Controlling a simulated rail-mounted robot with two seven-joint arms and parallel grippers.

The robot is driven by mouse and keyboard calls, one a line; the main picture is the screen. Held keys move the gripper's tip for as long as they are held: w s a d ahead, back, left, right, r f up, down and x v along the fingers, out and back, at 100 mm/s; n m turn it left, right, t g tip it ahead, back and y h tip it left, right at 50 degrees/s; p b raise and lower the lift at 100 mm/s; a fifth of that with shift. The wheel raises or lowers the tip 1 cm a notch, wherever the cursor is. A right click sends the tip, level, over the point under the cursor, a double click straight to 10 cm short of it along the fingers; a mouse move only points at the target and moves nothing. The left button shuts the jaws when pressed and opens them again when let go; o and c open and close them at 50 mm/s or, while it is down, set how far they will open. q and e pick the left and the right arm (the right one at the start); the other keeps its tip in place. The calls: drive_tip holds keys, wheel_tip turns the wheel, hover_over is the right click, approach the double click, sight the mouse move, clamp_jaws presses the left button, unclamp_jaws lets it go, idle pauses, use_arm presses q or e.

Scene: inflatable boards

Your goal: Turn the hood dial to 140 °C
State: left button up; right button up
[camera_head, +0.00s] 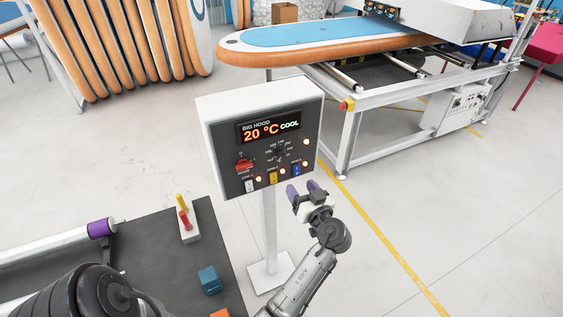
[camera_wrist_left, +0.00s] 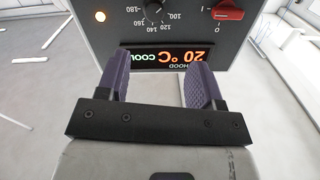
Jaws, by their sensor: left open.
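The hood control box (camera_head: 212,128) stands on a white post, its dark front facing me. Its display (camera_head: 268,131) reads BIG HOOD, 20 °C, COOL. The black round dial (camera_head: 279,153) sits below the display, ringed by white numbers; its pointer is too small to read. In the left wrist view the panel is upside down, with the dial (camera_wrist_left: 153,9) at the top edge, partly cut off. My left gripper (camera_head: 302,189) has purple fingers, open and empty, below the box's lower right. It is apart from the dial, which lies beyond the fingertips (camera_wrist_left: 156,72). My right gripper is not in view.
A red switch (camera_head: 244,165) is left of the dial. Small coloured switches and lit lamps line the panel's lower edge. A metal frame machine (camera_head: 345,135) with an orange-edged board (camera_head: 300,40) stands behind. A dark table (camera_head: 150,255) is lower left. The floor at right is clear.

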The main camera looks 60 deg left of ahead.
sight(282, 156)
use_arm(q)
drive_tip(key=a, duration=0.4)
drive_tip(key=w+a+n+p, duration=0.1)
drive_tip(key=a, duration=0.4)
drive_tip(key=w+a+n+p, duration=0.1)
drive_tip(key=a, duration=0.3)
drive_tip(key=shift+w+a+r, duration=0.1)
drive_tip(key=shift+a+r, duration=0.05)
drive_tip(key=shift+a, duration=0.25)
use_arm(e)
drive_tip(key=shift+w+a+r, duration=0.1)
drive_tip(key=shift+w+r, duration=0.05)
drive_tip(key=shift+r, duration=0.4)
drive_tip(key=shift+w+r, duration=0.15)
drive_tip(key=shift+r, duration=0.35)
use_arm(q)
drive_tip(key=shift+c, duration=0.3)
drive_tip(key=shift+c, duration=0.9)
drive_tip(key=c, duration=0.7)
